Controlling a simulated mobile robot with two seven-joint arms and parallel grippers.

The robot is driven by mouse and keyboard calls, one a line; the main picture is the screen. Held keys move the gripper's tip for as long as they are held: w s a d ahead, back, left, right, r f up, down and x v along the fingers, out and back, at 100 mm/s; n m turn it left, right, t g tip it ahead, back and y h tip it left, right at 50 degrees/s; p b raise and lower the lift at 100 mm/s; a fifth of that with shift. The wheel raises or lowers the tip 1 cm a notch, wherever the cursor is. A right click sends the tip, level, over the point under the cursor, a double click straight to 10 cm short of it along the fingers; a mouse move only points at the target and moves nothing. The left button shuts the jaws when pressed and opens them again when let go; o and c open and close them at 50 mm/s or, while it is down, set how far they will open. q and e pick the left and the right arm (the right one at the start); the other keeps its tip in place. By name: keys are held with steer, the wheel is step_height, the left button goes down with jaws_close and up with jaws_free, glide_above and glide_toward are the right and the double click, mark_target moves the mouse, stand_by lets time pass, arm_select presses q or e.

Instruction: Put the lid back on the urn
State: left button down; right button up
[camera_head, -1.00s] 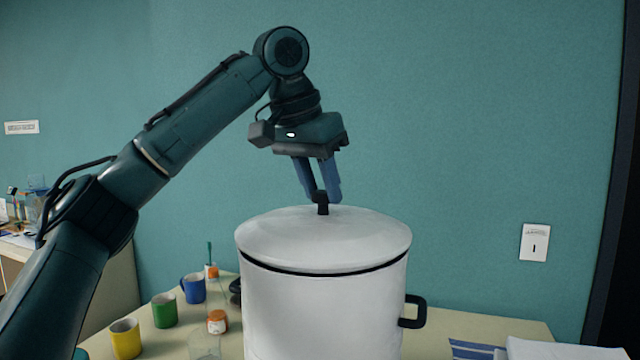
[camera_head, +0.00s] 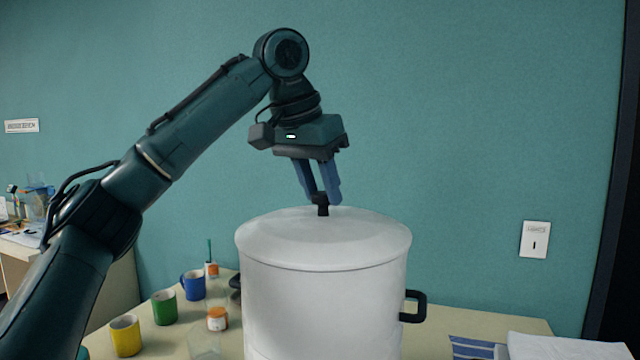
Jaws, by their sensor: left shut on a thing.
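The large white urn (camera_head: 325,315) stands on the table, with a black side handle (camera_head: 415,306) on its right. The white lid (camera_head: 290,240) lies level on the urn's rim, with no dark gap showing between them. My left gripper (camera_head: 319,193) points down from above and is shut on the lid's black knob (camera_head: 323,208). The inside of the urn is hidden by the lid. My right gripper is not in view.
Yellow (camera_head: 125,336), green (camera_head: 165,308) and blue (camera_head: 193,285) mugs stand left of the urn. An orange-and-white jar (camera_head: 217,318) is close to the urn's left side. A striped cloth (camera_head: 472,348) and white sheets (camera_head: 560,347) lie at right. A teal wall is behind.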

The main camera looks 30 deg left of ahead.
arm_select(q)
steer(key=shift+f, duration=0.1)
steer(key=c, duration=1.3)
jaws_free()
steer(key=shift+p+v, duration=0.4)
steer(key=shift+v, duration=1.05)
steer(key=v, duration=0.8)
